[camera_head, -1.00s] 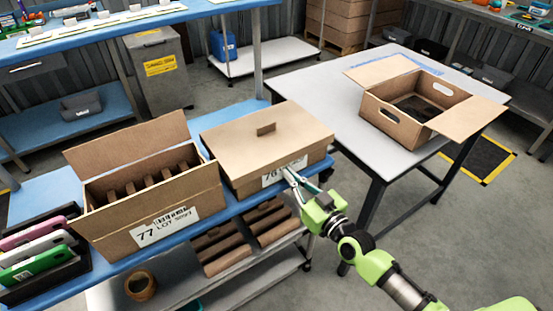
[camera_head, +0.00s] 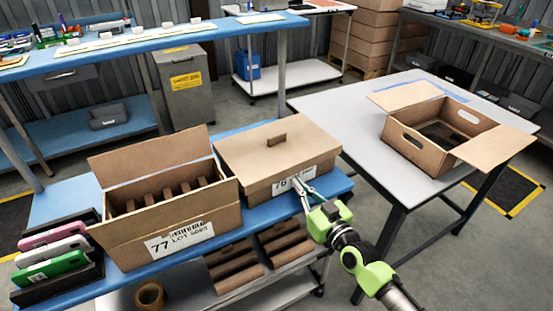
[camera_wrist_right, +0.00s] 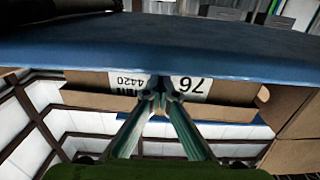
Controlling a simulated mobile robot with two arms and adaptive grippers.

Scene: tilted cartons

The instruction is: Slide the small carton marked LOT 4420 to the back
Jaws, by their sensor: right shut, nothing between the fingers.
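The small carton marked LOT 4420 (camera_head: 262,190) is brown, has a flat lid, and stands on the blue bench. Its white label, with 76 and 4420, shows upside down in the right wrist view (camera_wrist_right: 187,86). My right gripper (camera_head: 301,188) is shut and empty, with its fingertips at the carton's labelled front face. In the right wrist view its fingertips (camera_wrist_right: 160,88) overlap the label and appear to touch it. My left gripper is not in view.
An open carton marked 77 (camera_head: 130,240) stands close at the left. Coloured items in a black rack (camera_head: 55,295) stand further left. A grey table (camera_head: 345,115) with an open-flapped carton (camera_head: 415,150) is at the right. A shelf below the bench holds brown trays (camera_head: 235,270).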

